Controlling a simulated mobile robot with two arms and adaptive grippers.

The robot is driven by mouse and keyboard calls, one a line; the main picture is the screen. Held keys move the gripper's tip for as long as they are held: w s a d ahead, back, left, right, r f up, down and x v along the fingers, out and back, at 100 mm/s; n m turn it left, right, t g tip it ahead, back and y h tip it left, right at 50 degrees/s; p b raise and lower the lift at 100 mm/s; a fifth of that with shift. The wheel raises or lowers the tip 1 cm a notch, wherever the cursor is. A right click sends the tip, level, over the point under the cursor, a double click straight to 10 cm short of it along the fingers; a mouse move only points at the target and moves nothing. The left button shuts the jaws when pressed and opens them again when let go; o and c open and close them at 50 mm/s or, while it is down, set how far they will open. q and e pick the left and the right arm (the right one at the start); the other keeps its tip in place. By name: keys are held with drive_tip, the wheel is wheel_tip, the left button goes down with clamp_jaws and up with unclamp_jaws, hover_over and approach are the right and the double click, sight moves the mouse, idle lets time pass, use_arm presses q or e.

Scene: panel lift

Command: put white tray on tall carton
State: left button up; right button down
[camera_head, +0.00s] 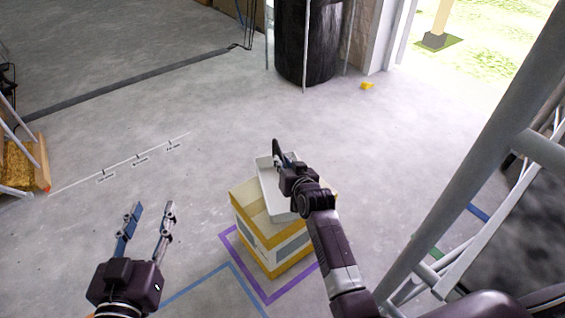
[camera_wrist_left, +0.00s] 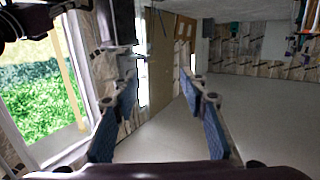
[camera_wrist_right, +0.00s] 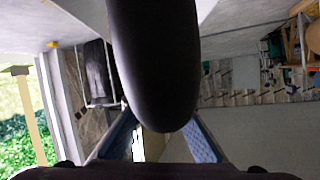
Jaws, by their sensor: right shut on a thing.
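The white tray (camera_head: 268,185) is in the head view, over the right part of the tall carton's top. The tall carton (camera_head: 272,246) is white with yellow bands and stands on the floor inside a purple outline. My right gripper (camera_head: 278,152) is shut on the tray's far rim. The arm hides much of the tray, and I cannot tell whether the tray touches the carton. In the right wrist view my right gripper's blue fingers (camera_wrist_right: 165,130) show, with a dark rounded shape in front. My left gripper (camera_head: 152,212) is open and empty, left of the carton; it shows in the left wrist view (camera_wrist_left: 160,100).
A grey metal frame (camera_head: 470,150) rises along the right side. Blue tape (camera_head: 200,278) marks the floor left of the carton. A black barrel (camera_head: 308,40) and a small yellow block (camera_head: 367,86) are farther back. The floor between is clear.

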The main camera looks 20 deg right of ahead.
drive_tip(key=c, duration=1.9)
unclamp_jaws()
drive_tip(key=shift+c, duration=0.2)
